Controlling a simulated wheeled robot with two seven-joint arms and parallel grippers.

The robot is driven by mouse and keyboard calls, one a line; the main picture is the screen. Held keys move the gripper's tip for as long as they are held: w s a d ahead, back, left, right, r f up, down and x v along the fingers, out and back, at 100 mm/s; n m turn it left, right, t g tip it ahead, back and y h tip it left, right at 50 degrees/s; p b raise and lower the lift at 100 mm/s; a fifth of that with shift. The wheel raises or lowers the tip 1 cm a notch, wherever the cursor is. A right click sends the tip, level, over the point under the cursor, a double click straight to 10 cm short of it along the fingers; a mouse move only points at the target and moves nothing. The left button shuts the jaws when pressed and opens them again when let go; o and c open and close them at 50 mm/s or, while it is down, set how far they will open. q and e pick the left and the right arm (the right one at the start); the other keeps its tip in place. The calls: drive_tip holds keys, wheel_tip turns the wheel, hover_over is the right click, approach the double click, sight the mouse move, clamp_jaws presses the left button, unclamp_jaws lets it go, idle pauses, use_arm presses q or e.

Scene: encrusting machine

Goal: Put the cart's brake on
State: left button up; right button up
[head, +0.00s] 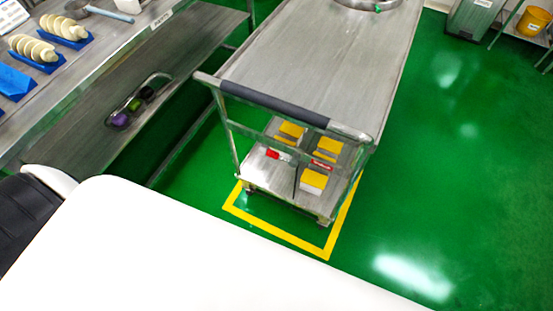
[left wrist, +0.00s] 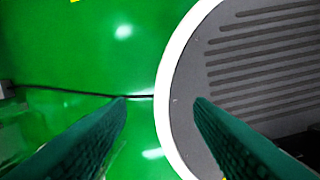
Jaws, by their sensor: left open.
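The steel cart (head: 320,60) stands in the middle of the head view, with a dark grip on its handle (head: 265,98) facing me. Two small red parts, one at the left (head: 273,154) and one at the right (head: 323,158), show below the handle; I cannot tell whether either is a brake pedal. The cart's wheels are mostly hidden under its lower shelf, and the brake's state cannot be made out. My left gripper (left wrist: 160,103) is open and empty in the left wrist view, above the green floor. The cart is not recognisable in that view. My right gripper is in neither view.
A yellow floor line (head: 285,237) runs around the cart's near end. Yellow-topped boxes (head: 314,179) sit on its lower shelf. A steel table (head: 120,50) with blue trays stands at left. Green floor (head: 450,170) is clear at right. A dark cable (left wrist: 70,90) crosses the left wrist view.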

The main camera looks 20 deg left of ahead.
use_arm(q)
drive_tip(key=shift+a, duration=0.1)
drive_tip(key=c, duration=0.3)
drive_tip(key=shift+t, duration=0.6)
drive_tip(key=w, duration=0.3)
drive_tip(key=w+r, duration=0.1)
drive_tip(key=w, duration=0.2)
drive_tip(key=shift+r+b, duration=0.15)
drive_tip(key=shift+b, duration=0.25)
clamp_jaws()
drive_tip(key=w+r+n+t+b, duration=0.1)
drive_tip(key=w+r+t, duration=0.1)
drive_tip(key=w+r, duration=0.55)
drive_tip(key=w+r+t+b, duration=0.15)
drive_tip(key=w+r, duration=0.25)
drive_tip(key=w, duration=0.6)
drive_tip(key=w+r+t+b, duration=0.1)
drive_tip(key=w+r, duration=0.3)
drive_tip(key=r, duration=0.9)
drive_tip(key=w+r+n+t, duration=0.1)
drive_tip(key=w+r+t, duration=0.3)
drive_tip(key=r, duration=0.9)
drive_tip(key=shift+w+r+b, duration=0.2)
drive_tip(key=shift+w+b, duration=0.15)
drive_tip(key=shift+b, duration=0.05)
drive_tip(key=shift+t, duration=0.25)
